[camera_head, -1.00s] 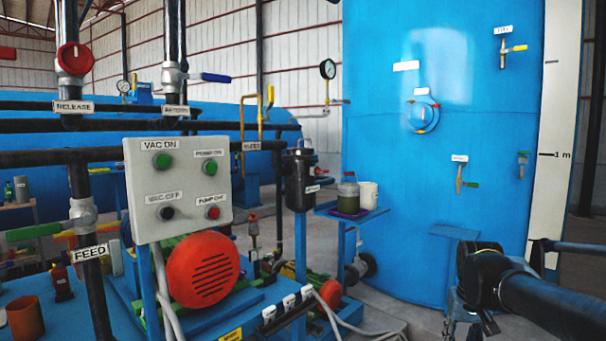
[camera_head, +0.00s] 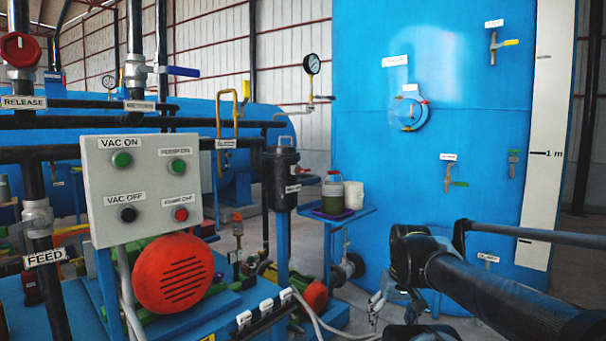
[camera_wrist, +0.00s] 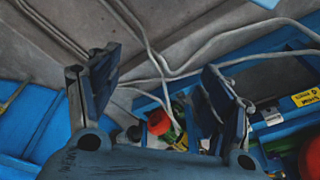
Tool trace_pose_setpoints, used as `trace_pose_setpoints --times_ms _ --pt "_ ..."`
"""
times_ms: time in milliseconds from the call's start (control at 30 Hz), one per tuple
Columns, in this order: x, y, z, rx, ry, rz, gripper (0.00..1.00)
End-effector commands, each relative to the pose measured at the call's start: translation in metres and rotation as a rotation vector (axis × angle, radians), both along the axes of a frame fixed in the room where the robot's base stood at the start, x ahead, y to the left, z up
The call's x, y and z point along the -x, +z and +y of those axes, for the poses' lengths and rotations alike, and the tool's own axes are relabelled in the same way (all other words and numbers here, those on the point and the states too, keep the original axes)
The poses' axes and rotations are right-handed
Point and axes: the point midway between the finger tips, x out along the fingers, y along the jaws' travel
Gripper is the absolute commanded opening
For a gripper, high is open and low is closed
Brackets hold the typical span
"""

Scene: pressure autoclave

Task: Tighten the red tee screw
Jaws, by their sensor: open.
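A round hatch (camera_head: 408,114) on the big blue tank carries small red-orange parts at its rim; the nearest match to a red tee screw is the small red piece (camera_head: 424,102) at its upper right, too small to make out its shape. My gripper (camera_wrist: 161,62) is open and empty in the wrist view, its two dark fingers wide apart over floor and hoses. In the head view my arm is at the lower right, below and apart from the hatch. The hatch does not show in the wrist view.
A blue side shelf (camera_head: 349,214) with a jar (camera_head: 332,192) and a white cup (camera_head: 353,194) stands left of the tank. A control panel (camera_head: 154,187) and red motor cover (camera_head: 173,274) fill the left. Pale hoses (camera_wrist: 160,60) cross the floor under my gripper.

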Motion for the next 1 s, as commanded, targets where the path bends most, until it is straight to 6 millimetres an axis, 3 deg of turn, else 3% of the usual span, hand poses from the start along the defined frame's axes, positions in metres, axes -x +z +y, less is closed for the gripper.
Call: trace_pose_setpoints --times_ms 300,600,800,1000 --pt "-0.089 0.072 0.077 -0.270 0.293 -0.166 0.80" --pt "-0.195 0.159 0.132 -0.491 0.533 -0.468 0.80" --pt "-0.270 0.219 0.149 -0.585 0.634 -0.720 0.80" --pt "-0.343 0.273 0.148 -0.627 0.681 -0.983 0.80"
